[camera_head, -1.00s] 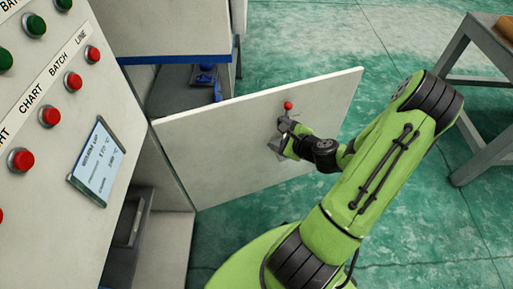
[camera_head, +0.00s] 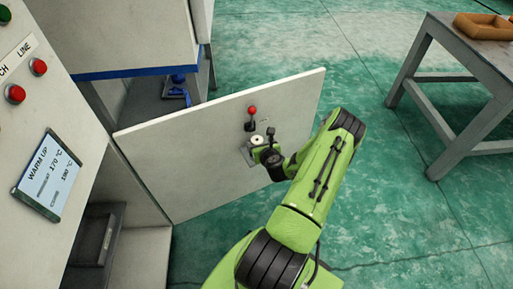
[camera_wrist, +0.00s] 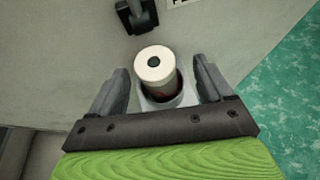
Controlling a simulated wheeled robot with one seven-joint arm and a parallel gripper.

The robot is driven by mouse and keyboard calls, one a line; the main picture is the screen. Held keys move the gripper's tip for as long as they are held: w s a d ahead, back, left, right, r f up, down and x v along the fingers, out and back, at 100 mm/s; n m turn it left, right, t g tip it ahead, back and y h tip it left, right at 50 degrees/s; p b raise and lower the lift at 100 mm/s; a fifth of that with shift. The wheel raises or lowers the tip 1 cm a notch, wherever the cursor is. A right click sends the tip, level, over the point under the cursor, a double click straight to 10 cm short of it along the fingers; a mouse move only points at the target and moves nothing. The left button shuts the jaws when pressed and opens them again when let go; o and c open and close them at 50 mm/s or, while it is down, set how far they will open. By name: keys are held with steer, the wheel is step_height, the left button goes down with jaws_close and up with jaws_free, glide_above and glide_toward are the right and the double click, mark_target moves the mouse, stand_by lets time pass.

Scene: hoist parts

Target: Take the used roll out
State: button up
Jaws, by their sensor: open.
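The used roll (camera_wrist: 160,63), a pale roll with a dark centre hole, stands out of a grey holder (camera_wrist: 163,102) on the open door. Its round end also shows in the head view (camera_head: 257,140). My gripper (camera_wrist: 161,78) is open, with one finger on each side of the roll in the wrist view. I cannot tell whether the fingers touch it. The roll's lower part is hidden in the holder. In the head view my gripper (camera_head: 264,142) is at the roll, in front of the door (camera_head: 200,150).
A lever with a red knob (camera_head: 252,110) is on the door just above the roll. A control panel (camera_head: 30,110) stands at the left. A grey table (camera_head: 465,65) with an orange-brown tray (camera_head: 484,26) is at the right. Green floor between is clear.

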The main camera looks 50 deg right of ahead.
mark_target(256, 140)
steer(key=b+x, duration=0.1)
steer(key=x, duration=0.4)
steer(key=shift+w+a+f, duration=0.1)
steer(key=shift+w, duration=0.1)
steer(key=c, duration=1.1)
